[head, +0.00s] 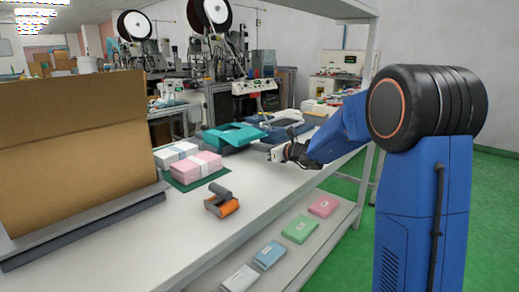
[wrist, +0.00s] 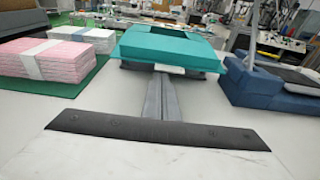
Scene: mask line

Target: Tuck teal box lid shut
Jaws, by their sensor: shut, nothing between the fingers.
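The teal box (head: 230,138) sits on the table beyond the pink packs, left of my gripper in the head view. In the wrist view the teal box (wrist: 168,52) is straight ahead, with a dark recess in its top and a sloping front edge. I cannot tell how far its lid is tucked. My gripper (head: 278,153) is shut and empty above the table's right part. In the wrist view my gripper's grey fingers (wrist: 162,90) lie together and point at the box front. Whether they touch it is unclear.
Banded pink packs (head: 195,166) and white packs (head: 176,153) lie on a green mat left of the box. A tape dispenser (head: 221,205) is nearer. A large cardboard carton (head: 70,150) stands at left. A blue fixture (wrist: 275,90) is right of the box.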

